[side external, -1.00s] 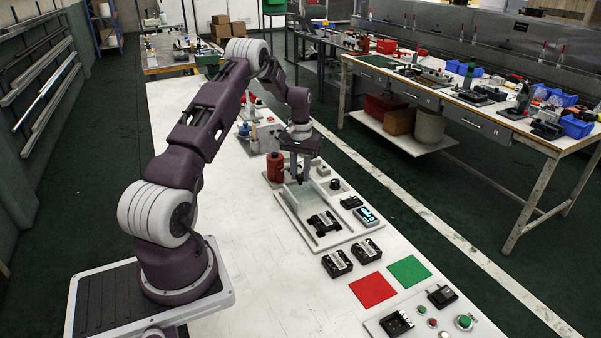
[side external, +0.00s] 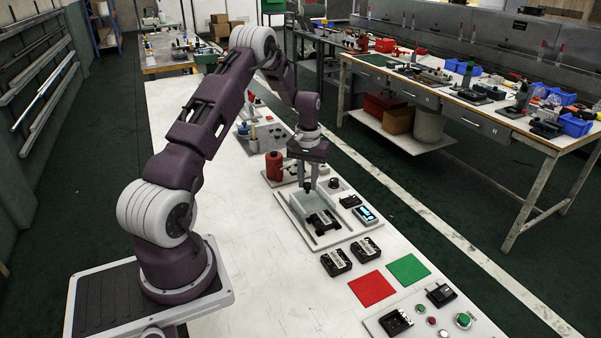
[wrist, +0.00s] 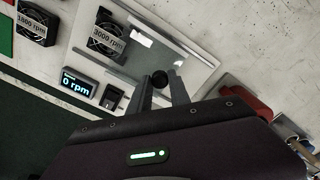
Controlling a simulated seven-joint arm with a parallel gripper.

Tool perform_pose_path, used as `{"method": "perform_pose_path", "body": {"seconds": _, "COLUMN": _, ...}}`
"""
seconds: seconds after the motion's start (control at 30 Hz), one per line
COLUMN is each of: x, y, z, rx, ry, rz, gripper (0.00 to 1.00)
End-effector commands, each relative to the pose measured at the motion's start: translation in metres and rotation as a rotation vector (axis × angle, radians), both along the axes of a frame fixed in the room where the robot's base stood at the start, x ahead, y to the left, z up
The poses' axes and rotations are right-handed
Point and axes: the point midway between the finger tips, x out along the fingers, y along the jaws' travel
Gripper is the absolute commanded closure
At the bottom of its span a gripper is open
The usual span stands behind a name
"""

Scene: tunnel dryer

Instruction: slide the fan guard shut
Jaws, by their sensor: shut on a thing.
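The fan guard (side external: 302,205) is a clear, pale sliding cover on a light tray in the side view. It also shows in the wrist view (wrist: 150,52). The black fan (side external: 322,221) sits on the same tray, and its label reads 3000 rpm in the wrist view (wrist: 106,39). The guard's leading edge reaches the fan; I cannot tell exactly how much it covers. My gripper (wrist: 161,83) is shut on the guard's dark round knob (wrist: 159,77), at the end away from the fan. In the side view my gripper (side external: 308,188) is over that end.
A display (wrist: 79,83) reads 0 rpm beside a black switch (wrist: 112,97). Loose fans (side external: 336,262) lie near red (side external: 371,289) and green (side external: 408,269) squares. A red bottle (side external: 274,166) stands close behind the tray. The white bench (side external: 265,270) is clear on the left.

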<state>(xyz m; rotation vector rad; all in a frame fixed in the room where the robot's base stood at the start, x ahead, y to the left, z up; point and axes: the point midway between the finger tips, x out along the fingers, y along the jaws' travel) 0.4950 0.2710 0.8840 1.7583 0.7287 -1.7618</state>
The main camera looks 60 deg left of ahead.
Motion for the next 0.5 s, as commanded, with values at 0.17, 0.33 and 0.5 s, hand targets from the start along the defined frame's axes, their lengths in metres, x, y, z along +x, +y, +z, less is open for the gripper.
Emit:
{"method": "perform_pose_path", "body": {"seconds": 0.17, "x": 0.001, "y": -0.048, "z": 0.001, "rx": 0.000, "ry": -0.003, "rz": -0.004, "gripper": 1.00}}
{"method": "perform_pose_path", "body": {"seconds": 0.33, "x": 0.001, "y": -0.071, "z": 0.001, "rx": 0.001, "ry": -0.004, "rz": -0.002, "gripper": 1.00}}
{"method": "perform_pose_path", "body": {"seconds": 0.5, "x": 0.001, "y": -0.077, "z": 0.001, "rx": -0.001, "ry": -0.004, "rz": -0.001, "gripper": 1.00}}
